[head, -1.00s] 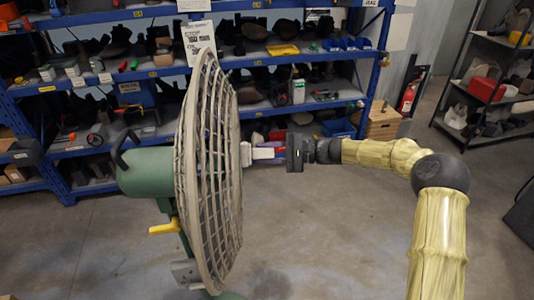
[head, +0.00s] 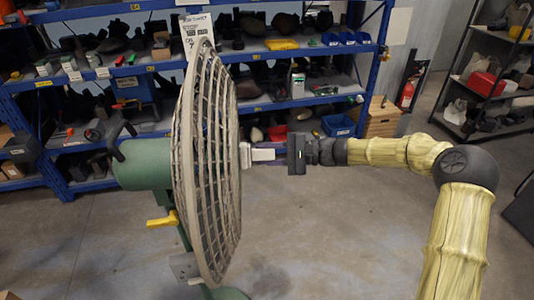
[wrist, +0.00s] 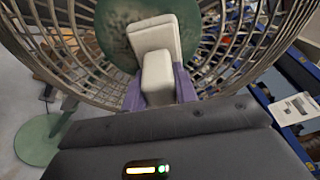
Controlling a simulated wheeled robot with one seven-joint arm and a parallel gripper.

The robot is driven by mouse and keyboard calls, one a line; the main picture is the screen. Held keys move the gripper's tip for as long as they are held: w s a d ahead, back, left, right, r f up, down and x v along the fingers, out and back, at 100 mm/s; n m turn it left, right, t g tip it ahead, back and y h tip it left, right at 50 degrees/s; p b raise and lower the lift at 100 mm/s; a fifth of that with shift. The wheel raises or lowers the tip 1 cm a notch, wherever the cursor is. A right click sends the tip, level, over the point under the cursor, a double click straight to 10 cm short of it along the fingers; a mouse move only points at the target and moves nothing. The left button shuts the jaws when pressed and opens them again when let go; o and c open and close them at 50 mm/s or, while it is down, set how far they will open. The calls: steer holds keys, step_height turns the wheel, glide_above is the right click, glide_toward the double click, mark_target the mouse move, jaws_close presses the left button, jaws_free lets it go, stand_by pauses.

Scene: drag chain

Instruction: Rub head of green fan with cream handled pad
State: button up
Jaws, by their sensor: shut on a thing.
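The green fan stands at left centre in the head view, with a green motor housing (head: 143,164) and a large beige wire cage (head: 212,165) facing right. My gripper (head: 268,155) is in front of the cage and shut on the cream handled pad (head: 246,155). The pad is at the cage front, near its middle, and looks to be touching it. In the wrist view the pad's cream block handle (wrist: 157,75) sits between my purple fingers, with its pale plate (wrist: 153,38) beyond it against the cage. The pad's contact face is hidden.
Blue shelving (head: 110,85) full of tools and boxes stands behind the fan. A grey rack (head: 490,75) and a red fire extinguisher (head: 408,93) are at the right. A yellow lever (head: 163,220) sticks out below the motor. The floor around the fan looks clear.

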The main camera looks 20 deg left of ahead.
steer(key=shift+s+d+b, duration=0.3)
steer(key=shift+s+b, duration=0.05)
steer(key=shift+s, duration=0.6)
steer(key=shift+s+d+b, duration=0.3)
steer(key=shift+s+b, duration=0.05)
steer(key=shift+s, duration=0.55)
steer(key=s, duration=0.1)
steer(key=s+d, duration=0.1)
steer(key=s+b, duration=0.1)
steer(key=shift+s+d, duration=0.3)
steer(key=shift+s, duration=0.1)
steer(key=shift+r, duration=0.1)
steer(key=shift+w+d+r+p, duration=0.1)
steer(key=shift+r+p, duration=0.6)
steer(key=shift+r, duration=0.25)
steer(key=shift+w, duration=0.15)
steer(key=shift+w+a+p, duration=0.25)
steer(key=shift+w+a, duration=0.2)
steer(key=shift+w, duration=0.4)
steer(key=shift+w+a+p, duration=0.2)
steer(key=shift+w+a, duration=0.2)
steer(key=shift+w, duration=0.45)
